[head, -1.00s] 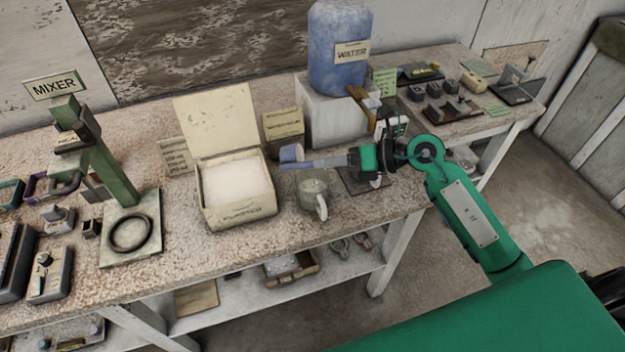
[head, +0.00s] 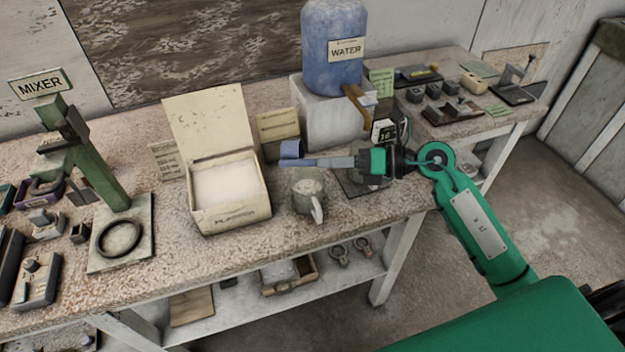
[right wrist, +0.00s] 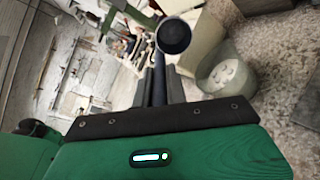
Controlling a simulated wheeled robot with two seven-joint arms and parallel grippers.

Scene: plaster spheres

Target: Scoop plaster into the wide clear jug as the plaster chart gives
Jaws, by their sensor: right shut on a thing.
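My right gripper (head: 345,161) is shut on the handle of a blue-grey scoop (head: 290,149). In the right wrist view the scoop's cup (right wrist: 173,36) looks dark and empty inside. The open plaster box (head: 231,215) holds white powder. Small cards stand behind (head: 277,128) and left of it (head: 164,160); their writing is unreadable. My left gripper is out of view.
A blue water container (head: 333,70) sits on a pale block (head: 318,112) behind the jug. A dark flat plate (head: 352,186) lies right of the jug, partly under my gripper. The green mixer stand (head: 100,165) is at left. Bare bench lies in front of the box.

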